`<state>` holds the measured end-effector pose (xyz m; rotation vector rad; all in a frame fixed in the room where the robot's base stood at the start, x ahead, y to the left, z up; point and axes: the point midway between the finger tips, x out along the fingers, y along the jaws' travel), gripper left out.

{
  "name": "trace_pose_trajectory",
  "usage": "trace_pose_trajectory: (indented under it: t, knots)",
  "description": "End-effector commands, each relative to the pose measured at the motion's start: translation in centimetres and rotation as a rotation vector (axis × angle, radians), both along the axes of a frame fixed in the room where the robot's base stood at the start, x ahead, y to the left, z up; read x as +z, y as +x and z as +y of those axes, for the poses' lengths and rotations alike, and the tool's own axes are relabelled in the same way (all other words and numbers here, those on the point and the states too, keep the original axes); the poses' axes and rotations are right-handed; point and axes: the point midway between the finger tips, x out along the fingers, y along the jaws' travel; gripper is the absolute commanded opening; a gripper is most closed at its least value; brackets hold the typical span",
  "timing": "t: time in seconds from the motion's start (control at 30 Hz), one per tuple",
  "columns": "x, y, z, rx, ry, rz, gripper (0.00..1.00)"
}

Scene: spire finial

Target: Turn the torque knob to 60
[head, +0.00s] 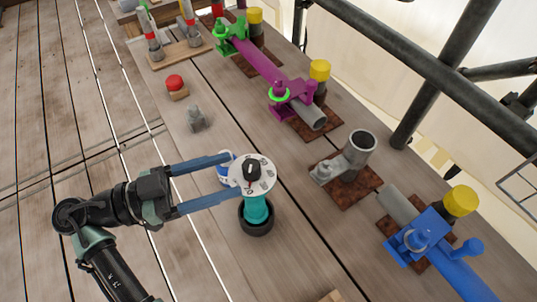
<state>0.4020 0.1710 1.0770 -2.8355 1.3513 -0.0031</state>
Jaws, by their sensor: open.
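The torque knob (252,170) is a small black knob in the middle of a round white dial (265,184). The dial tops a teal body (257,209) that stands upright in a black ring base (256,228). The dial's markings are too small to read. My gripper (237,173) reaches in from the left with two long blue fingers spread apart. The fingertips are at the dial's left edge, one towards the back and one towards the front. The knob lies just beyond the tips, between their lines. Whether the fingers touch the dial cannot be told.
A grey fitting (196,119) and a red button (175,82) stand further back. On the right are a grey cup bracket (361,147), a blue clamp (422,234) and a purple clamp (289,92). Dark scaffold pipes cross the upper right.

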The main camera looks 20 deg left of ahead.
Motion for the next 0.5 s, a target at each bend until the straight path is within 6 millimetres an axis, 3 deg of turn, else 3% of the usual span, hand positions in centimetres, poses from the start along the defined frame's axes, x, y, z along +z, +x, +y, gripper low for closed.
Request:
trace_pose_trajectory:
  t: [0.3,0.5]
  knots:
    - [0.2,3.5,-4.5,-0.002,-0.002,0.004,0.69]
    - [0.1,5.0,-6.2,0.0,0.0,0.004,0.69]
